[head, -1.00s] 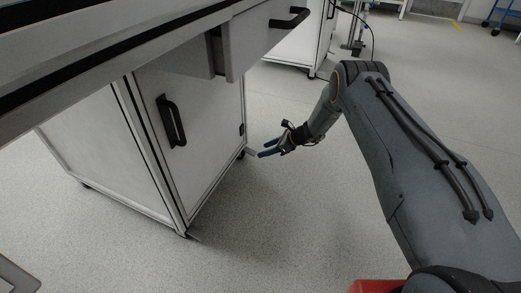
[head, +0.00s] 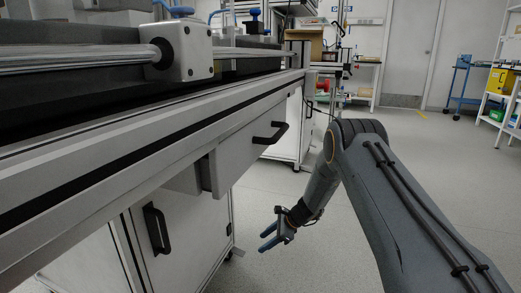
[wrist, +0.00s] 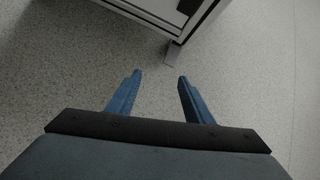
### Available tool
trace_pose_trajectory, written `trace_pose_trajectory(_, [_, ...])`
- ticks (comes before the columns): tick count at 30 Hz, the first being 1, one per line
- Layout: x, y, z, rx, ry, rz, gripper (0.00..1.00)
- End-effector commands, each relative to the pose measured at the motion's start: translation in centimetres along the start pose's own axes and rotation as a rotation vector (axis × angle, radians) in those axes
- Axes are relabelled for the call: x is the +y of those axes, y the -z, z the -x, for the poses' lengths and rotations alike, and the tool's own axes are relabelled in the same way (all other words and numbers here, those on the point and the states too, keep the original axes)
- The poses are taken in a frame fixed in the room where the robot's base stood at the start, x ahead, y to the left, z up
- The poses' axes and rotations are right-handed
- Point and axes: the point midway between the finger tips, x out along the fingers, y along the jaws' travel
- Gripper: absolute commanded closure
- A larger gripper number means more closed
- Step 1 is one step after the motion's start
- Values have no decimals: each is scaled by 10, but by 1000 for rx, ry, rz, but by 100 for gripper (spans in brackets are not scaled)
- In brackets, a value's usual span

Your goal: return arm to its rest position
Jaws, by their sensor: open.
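My gripper (head: 266,241) hangs low at the end of my folded arm, to the right of the workbench cabinet in the head view. In the wrist view its two blue fingers (wrist: 156,84) are spread apart with only speckled floor between them. It is open and empty. My arm (head: 385,200) rises from the lower right to an elbow, and its forearm slopes down and left to the gripper.
The workbench (head: 120,165) runs along the left, with a slightly open drawer (head: 245,148) and a cabinet door (head: 180,240) below. A blue cart (head: 460,85) and a white shelf (head: 508,90) stand at the back right. The floor (head: 420,150) right of my arm is clear.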

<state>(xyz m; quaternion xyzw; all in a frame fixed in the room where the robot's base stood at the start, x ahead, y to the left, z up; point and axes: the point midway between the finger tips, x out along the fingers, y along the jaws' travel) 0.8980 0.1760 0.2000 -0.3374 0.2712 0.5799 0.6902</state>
Motion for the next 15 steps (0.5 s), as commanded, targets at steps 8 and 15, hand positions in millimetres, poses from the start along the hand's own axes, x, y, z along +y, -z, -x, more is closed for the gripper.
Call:
trace_pose_trajectory(8, [41, -23, 105, 168, -88, 361, 53])
trace_pose_trajectory(15, [92, -34, 191, 296, -178, 680, 53])
